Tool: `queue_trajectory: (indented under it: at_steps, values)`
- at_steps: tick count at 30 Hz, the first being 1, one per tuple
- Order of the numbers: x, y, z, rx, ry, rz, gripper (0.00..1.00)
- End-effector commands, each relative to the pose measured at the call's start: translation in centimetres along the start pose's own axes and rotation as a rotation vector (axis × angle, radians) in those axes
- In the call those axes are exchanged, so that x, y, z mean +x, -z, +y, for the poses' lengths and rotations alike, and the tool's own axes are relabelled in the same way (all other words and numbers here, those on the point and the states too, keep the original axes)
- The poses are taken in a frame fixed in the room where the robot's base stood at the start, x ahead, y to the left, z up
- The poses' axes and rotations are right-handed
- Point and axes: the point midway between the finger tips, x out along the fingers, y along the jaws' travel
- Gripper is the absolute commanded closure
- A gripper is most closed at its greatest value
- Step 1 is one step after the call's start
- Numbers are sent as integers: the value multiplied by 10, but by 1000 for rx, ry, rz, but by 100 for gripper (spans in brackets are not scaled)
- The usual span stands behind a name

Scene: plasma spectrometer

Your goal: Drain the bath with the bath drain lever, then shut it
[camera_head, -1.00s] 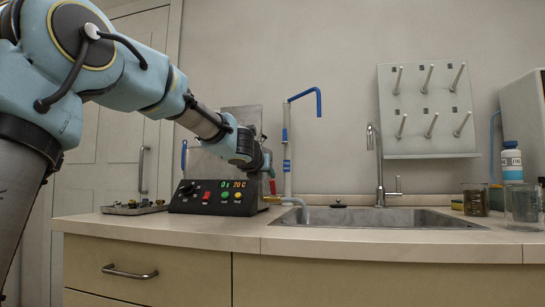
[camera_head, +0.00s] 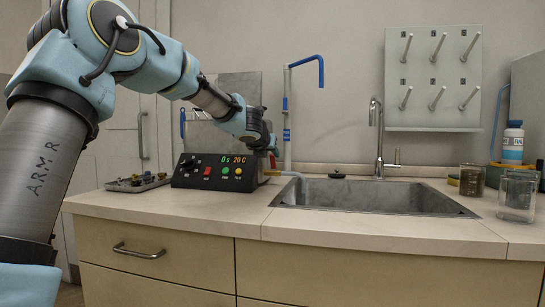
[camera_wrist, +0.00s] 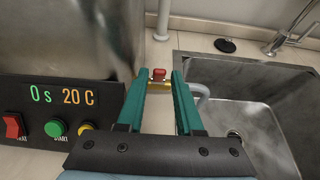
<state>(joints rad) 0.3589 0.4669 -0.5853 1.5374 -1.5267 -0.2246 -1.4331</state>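The bath (camera_head: 215,171) is a metal box with a black front panel, on the counter left of the sink. Its display reads 0 s and 20 C, also in the wrist view (camera_wrist: 62,97). The drain lever is a small red handle (camera_wrist: 158,73) on a brass valve (camera_wrist: 159,86) at the bath's right side. My gripper (camera_wrist: 159,78) is open and empty, with its two teal fingers apart. The red handle shows in the gap at the fingertips; I cannot tell whether they touch it. In the head view my wrist hides most of the valve.
The sink (camera_head: 375,197) lies right of the bath, and a grey hose (camera_wrist: 197,91) leads from the valve to it. A tall tap (camera_head: 379,150) and a blue-topped pipe (camera_head: 287,115) stand behind. A tray (camera_head: 137,183) lies left; beakers (camera_head: 517,195) stand right.

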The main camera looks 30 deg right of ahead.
Motion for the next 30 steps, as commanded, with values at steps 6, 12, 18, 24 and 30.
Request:
queue_trajectory:
  at_steps: [6,12,18,24,30]
  values:
    - [29,-1,0,-1,1,1,65]
    - [40,0,0,-1,-1,0,65]
    - [40,0,0,0,-1,-1,65]
    - [40,0,0,0,-1,-1,81]
    - [40,0,0,0,-1,0,100]
